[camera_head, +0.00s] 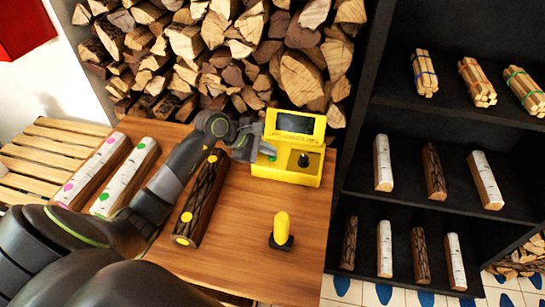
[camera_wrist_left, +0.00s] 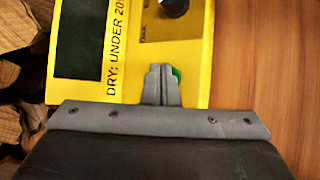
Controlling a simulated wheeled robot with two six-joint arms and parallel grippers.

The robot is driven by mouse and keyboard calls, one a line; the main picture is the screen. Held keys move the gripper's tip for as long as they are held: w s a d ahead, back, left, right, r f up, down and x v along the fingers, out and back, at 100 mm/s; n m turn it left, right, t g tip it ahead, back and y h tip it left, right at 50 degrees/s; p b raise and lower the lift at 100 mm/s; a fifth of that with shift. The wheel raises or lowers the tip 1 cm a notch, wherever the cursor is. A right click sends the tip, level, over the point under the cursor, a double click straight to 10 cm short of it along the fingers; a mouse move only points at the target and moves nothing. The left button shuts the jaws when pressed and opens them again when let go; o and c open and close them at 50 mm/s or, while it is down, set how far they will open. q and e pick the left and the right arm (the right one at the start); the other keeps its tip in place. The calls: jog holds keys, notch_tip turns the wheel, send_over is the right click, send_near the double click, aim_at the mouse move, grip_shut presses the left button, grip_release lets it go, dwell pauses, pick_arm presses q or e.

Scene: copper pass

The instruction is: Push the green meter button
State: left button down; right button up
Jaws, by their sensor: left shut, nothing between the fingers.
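The yellow meter (camera_head: 290,174) stands at the back right of the wooden table, with a dark screen and a dark knob. My left gripper (camera_head: 264,149) is shut and empty, its fingertips in front of the meter's face. The green button (camera_head: 272,157) shows just past the fingertips. In the left wrist view the shut fingers (camera_wrist_left: 161,84) lie over the meter's panel (camera_wrist_left: 195,50). They hide much of the green button (camera_wrist_left: 178,75), whose edge shows at their right side. I cannot tell whether they touch it. My right gripper is not in view.
Logs with coloured dots lie on the table's left, one dark log (camera_head: 200,200) near the middle. A yellow-handled tool (camera_head: 281,232) stands at the front right. A black shelf (camera_head: 440,112) with wood pieces is right; stacked firewood (camera_head: 215,50) is behind.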

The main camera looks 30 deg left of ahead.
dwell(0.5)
pick_arm(q)
jog(key=shift+r, duration=0.45)
jog(key=shift+r+p, duration=1.5)
jog(key=shift+r, duration=1.4)
jog(key=shift+s+f, duration=0.1)
